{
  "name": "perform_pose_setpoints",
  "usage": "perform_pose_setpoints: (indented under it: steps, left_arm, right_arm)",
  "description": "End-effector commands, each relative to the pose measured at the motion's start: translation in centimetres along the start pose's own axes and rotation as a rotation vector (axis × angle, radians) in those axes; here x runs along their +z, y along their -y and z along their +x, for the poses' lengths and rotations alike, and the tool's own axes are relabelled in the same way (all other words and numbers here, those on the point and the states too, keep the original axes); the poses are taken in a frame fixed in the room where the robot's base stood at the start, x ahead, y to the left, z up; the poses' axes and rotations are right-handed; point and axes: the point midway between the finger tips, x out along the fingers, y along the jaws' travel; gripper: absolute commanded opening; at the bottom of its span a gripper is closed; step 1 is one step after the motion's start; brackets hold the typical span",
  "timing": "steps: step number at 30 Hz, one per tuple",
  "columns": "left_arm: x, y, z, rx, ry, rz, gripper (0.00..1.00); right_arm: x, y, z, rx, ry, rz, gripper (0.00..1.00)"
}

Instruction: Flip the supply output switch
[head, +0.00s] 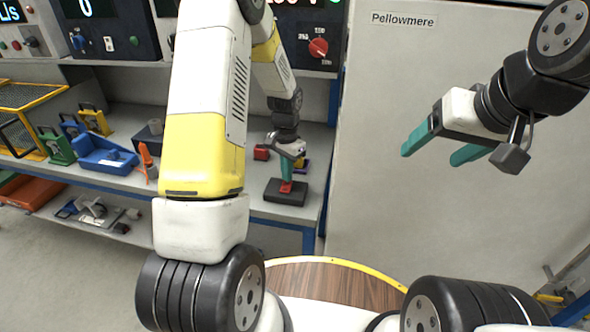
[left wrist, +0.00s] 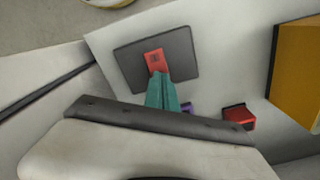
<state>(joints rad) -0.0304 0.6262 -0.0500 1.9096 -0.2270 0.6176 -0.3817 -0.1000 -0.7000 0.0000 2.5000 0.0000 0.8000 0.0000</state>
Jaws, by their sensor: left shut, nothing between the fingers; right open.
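A red switch-like piece sits on a dark flat base (head: 271,190) on the shelf. The left wrist view shows the red piece (left wrist: 154,56) with a small dark mark, set in the dark base (left wrist: 182,52). My left gripper (head: 287,180) points down with its teal fingers shut and empty. Its fingertips (left wrist: 158,76) are at the near edge of the red piece; I cannot tell whether they touch. The fingers hide part of the base. My right gripper (head: 430,158) is open and empty, in the air in front of the grey cabinet.
A red block (head: 261,154) and a purple item (left wrist: 187,107) lie close to the base. A blue tray (head: 102,155) and an orange tool (head: 147,160) are further left. Instrument panels with a red knob (head: 318,47) stand above. The grey cabinet (head: 385,90) is at right.

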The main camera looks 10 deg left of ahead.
Motion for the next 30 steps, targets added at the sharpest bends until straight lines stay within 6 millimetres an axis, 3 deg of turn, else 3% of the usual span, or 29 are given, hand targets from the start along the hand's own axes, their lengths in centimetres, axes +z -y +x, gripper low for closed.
perform_pose_setpoints:
  steps: [30]
  left_arm:
    - [0.0,0.0,1.0,-0.001,-0.001,0.000,0.00]
  right_arm:
    - [0.0,0.0,0.0,0.000,0.000,0.000,0.71]
